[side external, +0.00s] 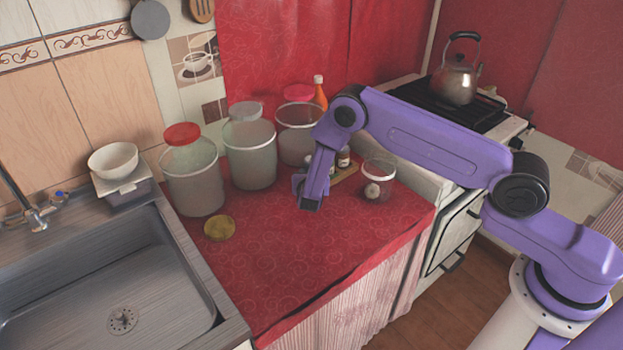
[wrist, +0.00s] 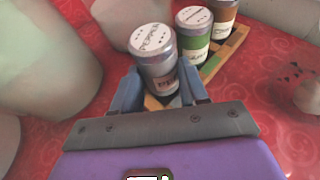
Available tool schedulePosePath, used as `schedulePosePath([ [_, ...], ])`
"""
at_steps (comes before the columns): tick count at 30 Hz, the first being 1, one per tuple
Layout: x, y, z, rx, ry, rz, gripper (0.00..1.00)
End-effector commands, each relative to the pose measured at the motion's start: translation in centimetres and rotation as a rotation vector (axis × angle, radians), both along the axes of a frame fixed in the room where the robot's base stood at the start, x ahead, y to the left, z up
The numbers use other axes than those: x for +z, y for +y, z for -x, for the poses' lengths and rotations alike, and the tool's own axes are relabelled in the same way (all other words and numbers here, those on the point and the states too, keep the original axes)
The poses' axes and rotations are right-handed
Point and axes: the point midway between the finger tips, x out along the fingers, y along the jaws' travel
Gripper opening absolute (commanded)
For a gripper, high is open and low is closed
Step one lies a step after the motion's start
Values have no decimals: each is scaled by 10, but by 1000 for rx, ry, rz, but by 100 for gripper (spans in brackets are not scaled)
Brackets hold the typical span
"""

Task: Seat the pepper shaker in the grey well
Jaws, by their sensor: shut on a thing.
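The pepper shaker (wrist: 153,52), silver-grey with a white perforated lid lettered PEPPER, stands between the two fingers of my gripper (wrist: 160,80) in the wrist view. The fingers are shut on its sides. It is at the near end of a wooden rack (wrist: 237,40) with coloured parts, which also shows in the side view (side external: 347,175). Its base is hidden by my gripper, so I cannot tell whether it is in a well or above it. The grey well is not visible. In the side view my arm largely hides the held shaker.
A green-labelled shaker (wrist: 194,35) and a brown-labelled one (wrist: 223,15) stand in the rack beyond. A glass jar (side external: 378,180) is to its right. Large canisters (side external: 249,152) stand to the left and behind. The red counter is clear in front, around a yellow lid (side external: 219,228).

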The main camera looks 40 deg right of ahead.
Motion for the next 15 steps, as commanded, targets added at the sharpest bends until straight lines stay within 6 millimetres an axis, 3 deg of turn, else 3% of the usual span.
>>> schedulePosePath([
  [4,-13,0,0,-1,-2,-1,12],
  [15,-15,0,0,-1,-3,0,12],
])
